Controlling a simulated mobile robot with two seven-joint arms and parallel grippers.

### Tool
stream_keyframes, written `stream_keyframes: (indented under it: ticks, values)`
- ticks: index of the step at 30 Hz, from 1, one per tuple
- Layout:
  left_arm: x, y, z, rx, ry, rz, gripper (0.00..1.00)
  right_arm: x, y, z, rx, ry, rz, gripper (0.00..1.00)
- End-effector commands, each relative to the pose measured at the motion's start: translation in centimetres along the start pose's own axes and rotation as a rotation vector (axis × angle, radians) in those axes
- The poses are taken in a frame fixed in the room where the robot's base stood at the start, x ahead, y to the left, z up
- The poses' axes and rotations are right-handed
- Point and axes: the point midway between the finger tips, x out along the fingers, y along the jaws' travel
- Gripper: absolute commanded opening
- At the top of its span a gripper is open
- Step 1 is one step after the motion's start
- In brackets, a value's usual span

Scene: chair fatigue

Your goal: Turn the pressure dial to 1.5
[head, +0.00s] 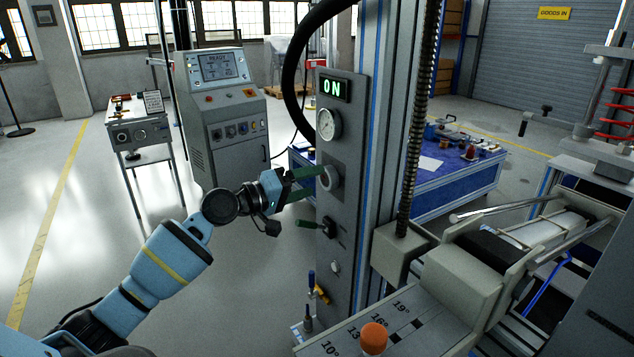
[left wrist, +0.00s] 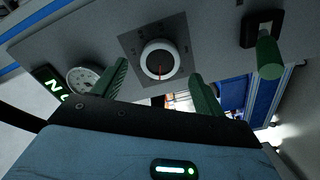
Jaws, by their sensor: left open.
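The pressure dial (head: 329,178) is a round knob on the grey control panel (head: 343,110), below a white-faced gauge (head: 328,123). In the left wrist view the dial (left wrist: 160,60) shows a white rim, a dark face and a red pointer line on a dark square scale plate; the scale numbers are too small to read. My left gripper (head: 315,181) has green fingers and is open in front of the dial. In the left wrist view my left gripper's fingers (left wrist: 162,84) stand on either side of the dial, with gaps, not clamped on it. My right gripper is not in view.
A lit "ON" display (head: 333,88) is above the gauge. A lever switch (head: 328,228) sits just below the dial, near my gripper. A black hose (head: 290,60) curves beside the panel. A console (head: 225,110) stands behind on the left; floor between is free.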

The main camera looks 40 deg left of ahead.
Motion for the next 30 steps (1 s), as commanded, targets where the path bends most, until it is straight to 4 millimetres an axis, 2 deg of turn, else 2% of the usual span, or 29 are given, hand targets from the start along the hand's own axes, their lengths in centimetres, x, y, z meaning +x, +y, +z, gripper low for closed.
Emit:
stream_keyframes:
  ticks: [3, 10, 30]
  values:
    - [-1.9, -0.3, 0.2, 0.0, -0.003, -0.004, 0.72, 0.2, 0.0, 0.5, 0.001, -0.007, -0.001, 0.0]
    - [-4.1, -0.2, 0.1, -0.002, -0.001, -0.002, 0.72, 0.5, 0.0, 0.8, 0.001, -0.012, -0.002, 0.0]
    - [-4.6, 0.0, 0.0, -0.001, 0.0, 0.0, 0.72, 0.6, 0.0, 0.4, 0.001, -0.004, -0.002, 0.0]
